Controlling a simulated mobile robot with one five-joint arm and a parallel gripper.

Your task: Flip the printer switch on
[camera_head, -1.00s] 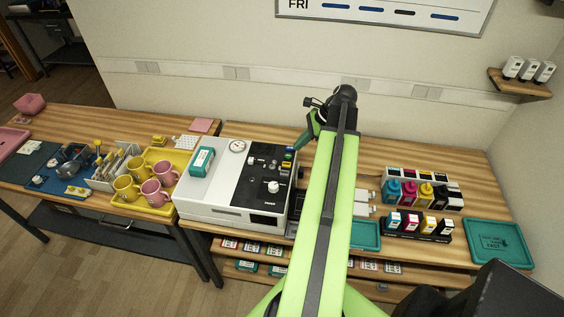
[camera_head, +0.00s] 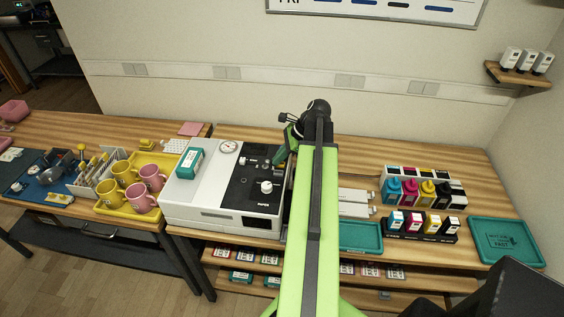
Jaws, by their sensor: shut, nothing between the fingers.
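The printer (camera_head: 208,196) is a white box with a black control panel (camera_head: 243,186) on its right half, standing on the wooden table. My gripper (camera_head: 279,159) is shut and empty, at the back right corner of the panel, pointing down and left. I cannot tell whether it touches the panel. The gripper and my arm hide the panel's back right corner, and the switch cannot be made out there.
A teal box (camera_head: 190,162) sits on top of the printer. A yellow tray (camera_head: 112,211) with pink and yellow mugs stands to the left. Ink bottles (camera_head: 426,191), cartridges (camera_head: 422,224) and teal trays (camera_head: 504,240) stand to the right.

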